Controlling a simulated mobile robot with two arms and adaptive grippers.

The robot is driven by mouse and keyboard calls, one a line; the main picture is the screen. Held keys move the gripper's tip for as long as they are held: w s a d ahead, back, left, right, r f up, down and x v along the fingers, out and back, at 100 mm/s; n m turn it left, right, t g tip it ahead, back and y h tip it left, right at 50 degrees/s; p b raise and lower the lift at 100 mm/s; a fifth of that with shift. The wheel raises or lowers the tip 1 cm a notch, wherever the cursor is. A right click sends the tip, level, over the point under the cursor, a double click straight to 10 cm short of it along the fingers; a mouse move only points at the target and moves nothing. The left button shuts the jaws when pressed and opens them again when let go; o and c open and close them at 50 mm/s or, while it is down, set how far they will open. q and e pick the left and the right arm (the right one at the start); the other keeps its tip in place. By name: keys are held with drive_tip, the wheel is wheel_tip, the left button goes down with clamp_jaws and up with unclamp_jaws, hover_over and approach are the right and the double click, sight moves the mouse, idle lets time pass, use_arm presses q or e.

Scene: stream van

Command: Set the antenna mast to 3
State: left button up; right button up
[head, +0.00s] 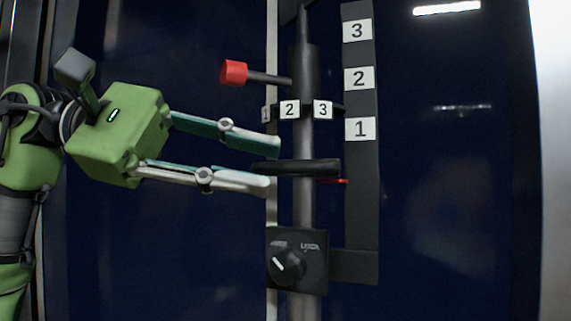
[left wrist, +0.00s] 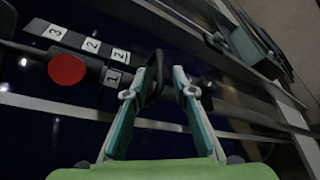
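The antenna mast (head: 303,210) is a grey upright pole with a black bar handle (head: 310,168) across it. A dark board (head: 361,200) beside it carries cards 3, 2 and 1 from top to bottom. A small red pointer (head: 340,181) sits below card 1. A collar on the mast has tags 1, 2, 3, with 2 (head: 290,110) facing me. My left gripper (head: 270,165) is open, its fingers above and below the handle's left end; I cannot tell whether they touch it. In the left wrist view its fingertips (left wrist: 168,78) are apart near the dark handle. My right gripper is out of view.
A red-tipped lever (head: 234,73) sticks out left of the mast, above my left gripper; its red end also shows in the left wrist view (left wrist: 67,69). A black dial (head: 287,265) marked LOCK on its right sits low on the mast. Free room lies right of the board.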

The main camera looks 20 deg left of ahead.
sight(269, 165)
use_arm(q)
drive_tip(key=x, duration=0.2)
drive_tip(key=shift+s+d, duration=0.1)
drive_tip(key=shift+d, duration=0.25)
drive_tip(key=shift+d+f, duration=0.1)
drive_tip(key=shift+d, duration=0.25)
drive_tip(key=shift+w+d, duration=0.15)
drive_tip(key=shift+w, duration=0.05)
drive_tip(key=shift+d+f, duration=0.1)
clamp_jaws()
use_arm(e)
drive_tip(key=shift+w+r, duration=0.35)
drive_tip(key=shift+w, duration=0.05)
use_arm(q)
drive_tip(key=shift+p, duration=0.3)
